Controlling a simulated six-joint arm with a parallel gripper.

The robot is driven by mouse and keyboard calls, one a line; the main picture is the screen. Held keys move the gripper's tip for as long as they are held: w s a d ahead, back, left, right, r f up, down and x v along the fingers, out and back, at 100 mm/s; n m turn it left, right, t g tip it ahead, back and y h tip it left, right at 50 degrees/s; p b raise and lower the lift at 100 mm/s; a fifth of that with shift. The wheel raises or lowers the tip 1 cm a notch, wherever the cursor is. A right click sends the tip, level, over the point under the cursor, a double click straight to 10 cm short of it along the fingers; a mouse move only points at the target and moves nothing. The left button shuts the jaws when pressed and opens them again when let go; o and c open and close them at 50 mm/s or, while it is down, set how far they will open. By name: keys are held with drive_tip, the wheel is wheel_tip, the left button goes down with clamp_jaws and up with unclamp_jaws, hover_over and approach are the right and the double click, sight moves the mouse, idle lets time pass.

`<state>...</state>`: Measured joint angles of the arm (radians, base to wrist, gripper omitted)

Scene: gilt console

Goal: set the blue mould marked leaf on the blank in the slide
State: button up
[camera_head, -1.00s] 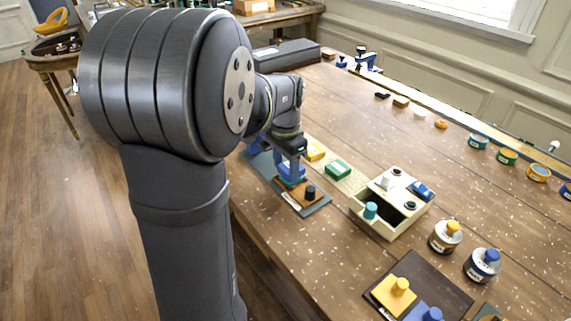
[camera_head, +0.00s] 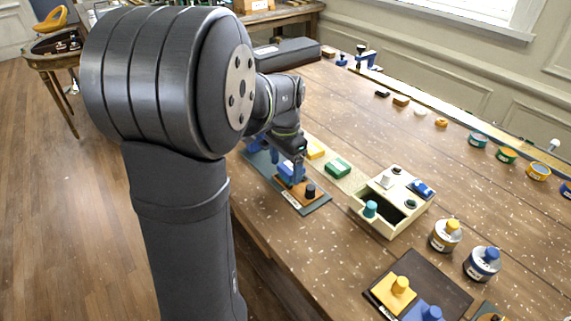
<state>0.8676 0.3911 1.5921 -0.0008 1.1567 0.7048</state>
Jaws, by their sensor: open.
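My gripper (camera_head: 287,162) is open, low over the slide (camera_head: 316,206), a grey-green plate near the table's left edge. A blue block (camera_head: 286,170), which looks like the blue mould, sits between or just below the fingers on the slide. An orange-brown piece (camera_head: 298,188) with a dark knob (camera_head: 310,190) lies in the slide beside it. The blank under the block is mostly hidden, and I cannot tell if the block rests flat on it. No leaf mark is readable. Another blue block with a knob (camera_head: 432,314) is at the bottom edge, on a dark tray (camera_head: 445,287).
A cream box (camera_head: 377,224) with an open compartment and knobbed pieces stands right of the slide. Yellow (camera_head: 315,151) and green (camera_head: 338,168) blocks lie behind the slide. A yellow mould (camera_head: 393,295) sits on the tray. Two round tins (camera_head: 444,236) (camera_head: 482,264) stand at right.

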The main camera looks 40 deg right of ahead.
wheel_tip(320, 180, up, 17)
drive_tip(key=shift+r, duration=0.2)
idle(0.4)
idle(0.4)
wheel_tip(320, 180, down, 17)
drive_tip(key=shift+f, duration=0.2)
drive_tip(key=shift+r, duration=0.1)
idle(0.3)
